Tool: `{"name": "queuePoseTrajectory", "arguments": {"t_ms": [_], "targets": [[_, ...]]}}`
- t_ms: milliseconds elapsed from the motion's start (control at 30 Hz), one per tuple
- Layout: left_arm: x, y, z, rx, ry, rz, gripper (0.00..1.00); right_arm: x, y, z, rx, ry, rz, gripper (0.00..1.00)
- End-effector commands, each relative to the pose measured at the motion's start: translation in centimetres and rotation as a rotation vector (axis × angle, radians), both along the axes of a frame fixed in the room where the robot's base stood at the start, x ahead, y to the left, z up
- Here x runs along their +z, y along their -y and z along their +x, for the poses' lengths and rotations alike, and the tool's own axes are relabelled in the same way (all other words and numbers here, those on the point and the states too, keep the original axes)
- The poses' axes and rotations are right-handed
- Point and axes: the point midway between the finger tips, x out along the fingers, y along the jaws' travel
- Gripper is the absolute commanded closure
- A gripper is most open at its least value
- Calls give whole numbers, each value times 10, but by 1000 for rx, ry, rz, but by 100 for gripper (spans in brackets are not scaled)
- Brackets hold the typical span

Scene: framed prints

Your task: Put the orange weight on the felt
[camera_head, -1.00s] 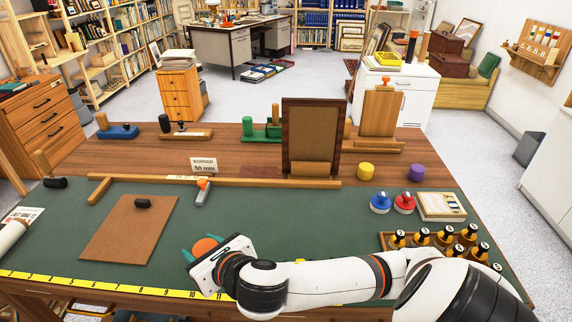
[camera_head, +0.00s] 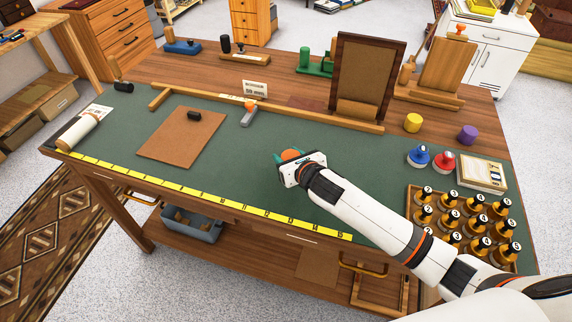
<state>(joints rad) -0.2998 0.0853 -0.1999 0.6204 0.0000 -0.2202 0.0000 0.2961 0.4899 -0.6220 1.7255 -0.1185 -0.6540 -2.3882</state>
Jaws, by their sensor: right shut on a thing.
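The orange weight (camera_head: 291,155) shows as a rounded orange top between the teal fingertips of my right gripper (camera_head: 289,158), which is shut on it. The wrist hides its lower part, so I cannot tell whether it touches the surface. The green felt-like covering (camera_head: 240,170) spreads over the front part of the workbench, and the gripper is over its middle. A brown sheet (camera_head: 180,138) lies flat on the green to the left, with a small black weight (camera_head: 194,116) on it. My left gripper is not in view.
A wooden straightedge (camera_head: 300,114) runs behind the gripper, with a grey tool (camera_head: 249,115) against it. A yellow ruler (camera_head: 200,193) follows the front edge. Blue (camera_head: 419,156) and red (camera_head: 444,162) knobbed pieces and a rack of numbered bottles (camera_head: 411,222) stand right. Green between sheet and gripper is clear.

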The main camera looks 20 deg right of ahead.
Motion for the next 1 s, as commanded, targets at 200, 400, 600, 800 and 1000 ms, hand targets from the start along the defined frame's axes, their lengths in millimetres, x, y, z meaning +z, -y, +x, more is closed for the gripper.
{"name": "queuePoseTrajectory", "arguments": {"t_ms": [200, 400, 600, 800, 1000], "targets": [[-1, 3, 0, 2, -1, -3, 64, -24, -1, 0, 0, 2, 4, 98], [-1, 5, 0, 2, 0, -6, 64, -37, -1, 0, 1, 6, 2, 98], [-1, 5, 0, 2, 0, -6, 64, -37, 0, 1, 1, 6, 1, 98], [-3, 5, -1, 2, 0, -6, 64, -42, 0, 0, 0, 1, -1, 45], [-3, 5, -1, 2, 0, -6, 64, -42, 0, 0, 0, 1, -1, 33]]}}
